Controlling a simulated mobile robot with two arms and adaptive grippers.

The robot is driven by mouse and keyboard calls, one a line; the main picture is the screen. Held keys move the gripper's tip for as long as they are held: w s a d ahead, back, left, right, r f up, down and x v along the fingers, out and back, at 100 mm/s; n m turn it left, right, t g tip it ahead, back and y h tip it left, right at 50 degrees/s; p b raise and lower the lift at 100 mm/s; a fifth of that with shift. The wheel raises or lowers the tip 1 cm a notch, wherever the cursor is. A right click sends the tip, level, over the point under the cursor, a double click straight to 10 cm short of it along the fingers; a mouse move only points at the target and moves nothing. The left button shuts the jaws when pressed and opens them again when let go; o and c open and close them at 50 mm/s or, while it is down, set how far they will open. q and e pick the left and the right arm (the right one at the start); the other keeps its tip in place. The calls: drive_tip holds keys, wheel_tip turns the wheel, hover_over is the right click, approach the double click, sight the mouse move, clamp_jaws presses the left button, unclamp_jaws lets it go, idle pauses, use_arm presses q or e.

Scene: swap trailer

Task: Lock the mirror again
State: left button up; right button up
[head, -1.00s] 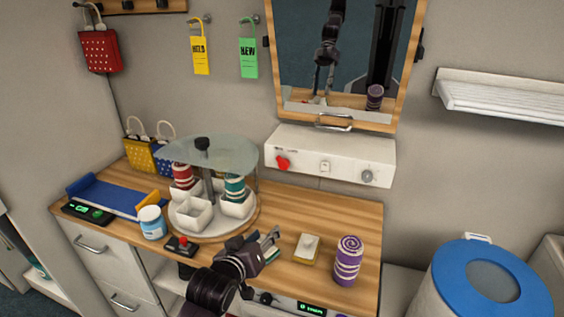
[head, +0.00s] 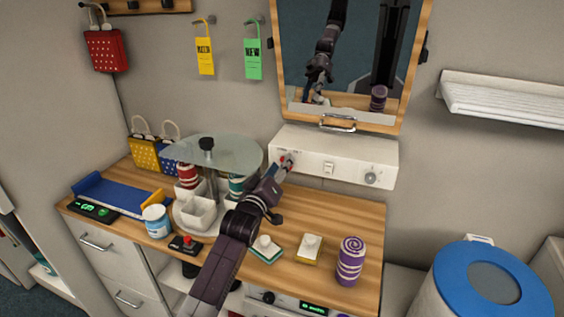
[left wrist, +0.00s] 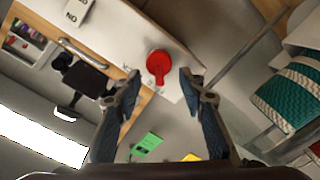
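The mirror (head: 350,40) in its wooden frame hangs on the wall, with a metal handle (head: 338,123) at its bottom edge. Below it is a white panel (head: 345,160) with a red knob (head: 283,158), a small switch (head: 328,168) and a grey round knob (head: 371,178). My left gripper (head: 285,166) is at the red knob, partly hiding it. In the left wrist view its fingers (left wrist: 159,82) are open, with the red knob (left wrist: 158,65) between and just beyond the tips; contact cannot be told. My right gripper is not in view.
A white shelf (head: 500,100) is at right. The counter's right middle is clear.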

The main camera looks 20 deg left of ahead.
use_arm(q)
drive_tip(key=shift+w, duration=0.75)
drive_tip(key=shift+c, duration=0.5)
clamp_jaws()
